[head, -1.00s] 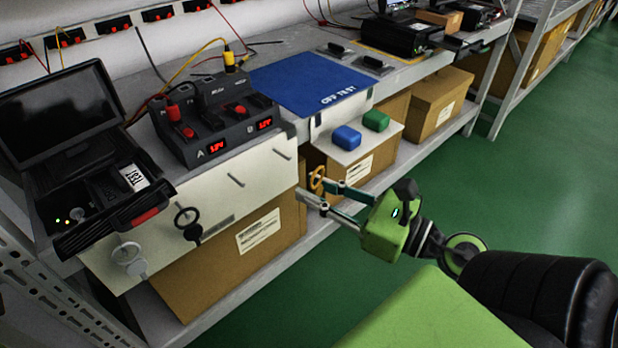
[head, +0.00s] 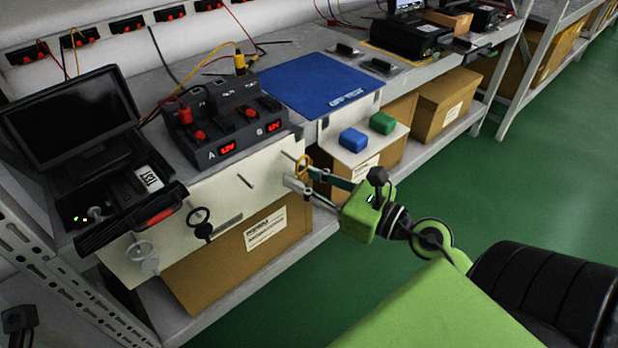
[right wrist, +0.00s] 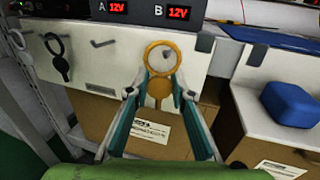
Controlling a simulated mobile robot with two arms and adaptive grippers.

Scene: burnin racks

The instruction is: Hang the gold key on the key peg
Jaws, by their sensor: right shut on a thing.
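The gold key (head: 303,162) has a large round ring and shows orange-gold. My right gripper (head: 299,176) is shut on it and holds it at the right end of the white panel. In the right wrist view the key (right wrist: 161,56) stands upright, ring up, between the fingertips (right wrist: 161,86). The panel (right wrist: 80,68) has a bare peg (right wrist: 103,43) left of the ring. Another peg shows behind the ring, and I cannot tell whether the ring is around it. A black key (head: 201,223) and a silver key (head: 144,256) hang farther left. My left gripper is not in view.
A power supply (head: 225,118) with red displays stands on the bench above the panel. A blue mat (head: 320,80) lies to its right. Blue (head: 353,139) and green (head: 382,123) blocks sit lower right. Cardboard boxes fill the lower shelf. The green floor is open on the right.

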